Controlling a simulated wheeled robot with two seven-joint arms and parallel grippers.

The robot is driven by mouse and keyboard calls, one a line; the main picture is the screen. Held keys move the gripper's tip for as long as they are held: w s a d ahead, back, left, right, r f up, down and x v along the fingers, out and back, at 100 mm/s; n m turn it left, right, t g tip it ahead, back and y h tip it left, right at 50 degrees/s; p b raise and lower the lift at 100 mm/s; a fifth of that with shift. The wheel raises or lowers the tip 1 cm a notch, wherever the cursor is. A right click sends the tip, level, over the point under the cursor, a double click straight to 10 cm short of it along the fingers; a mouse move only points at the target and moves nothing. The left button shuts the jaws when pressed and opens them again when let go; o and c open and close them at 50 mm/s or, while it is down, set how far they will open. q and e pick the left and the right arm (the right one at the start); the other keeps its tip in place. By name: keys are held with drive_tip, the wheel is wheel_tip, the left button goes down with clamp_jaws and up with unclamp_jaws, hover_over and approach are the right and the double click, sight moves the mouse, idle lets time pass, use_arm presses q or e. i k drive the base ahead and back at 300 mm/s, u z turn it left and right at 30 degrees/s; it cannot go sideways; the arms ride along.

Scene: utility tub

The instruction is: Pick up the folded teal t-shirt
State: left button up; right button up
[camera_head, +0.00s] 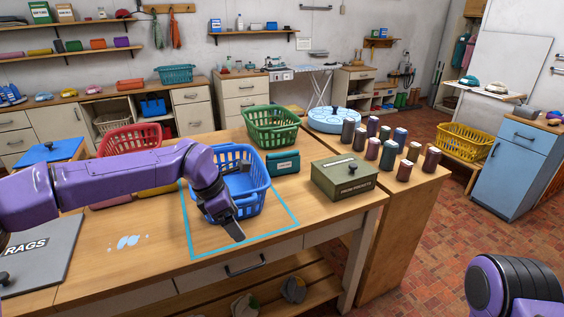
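A folded teal cloth item (283,163), which looks like the t-shirt, lies on the wooden table between the green basket and the olive box. My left arm reaches in from the left over the table. My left gripper (235,230) points down at the front of the blue basket (256,186), left of and nearer than the teal item and apart from it. Its fingers look dark and narrow from here, so their opening is unclear. Part of my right arm shows at the lower right, but its gripper is out of view.
The blue basket stands inside a blue outlined square (284,212). A green basket (271,127) is behind the teal item, and an olive lidded box (343,178) is in front to its right. Several spools or jars (388,154) stand further right. A red basket (130,139) is left.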

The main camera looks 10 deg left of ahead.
sight(288, 162)
drive_tip(key=i, duration=1.5)
